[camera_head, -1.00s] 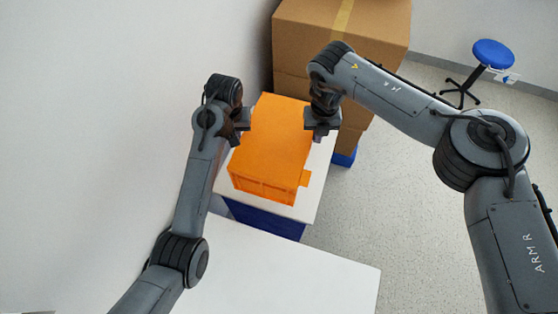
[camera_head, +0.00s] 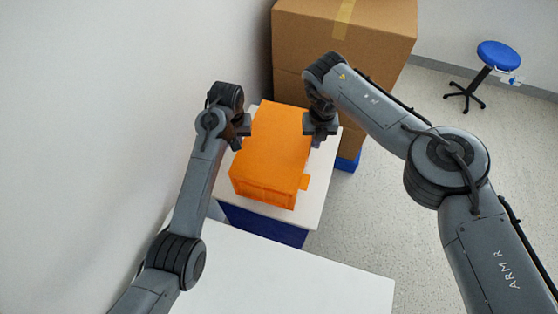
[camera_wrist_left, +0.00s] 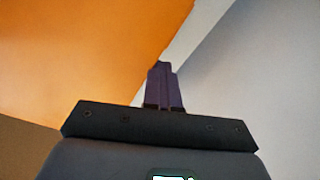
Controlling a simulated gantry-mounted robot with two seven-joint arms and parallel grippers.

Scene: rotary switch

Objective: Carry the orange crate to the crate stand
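The orange crate (camera_head: 272,150) sits on a white-topped stand with a blue body (camera_head: 258,223), at the middle of the head view. My left gripper (camera_head: 243,126) is at the crate's left side and my right gripper (camera_head: 320,125) is at its right side, both near its far half. In the left wrist view the fingers (camera_wrist_left: 165,84) look closed together at the edge of the crate (camera_wrist_left: 85,50), with nothing visible between them. The right gripper's fingertips are too small to read. Whether either gripper touches the crate is unclear.
Large cardboard boxes (camera_head: 340,45) stand just behind the stand. A white table (camera_head: 285,275) is in the foreground. A wall (camera_head: 120,90) runs close along the left. A blue stool (camera_head: 498,54) stands at the far right, with open floor (camera_head: 400,240) on the right.

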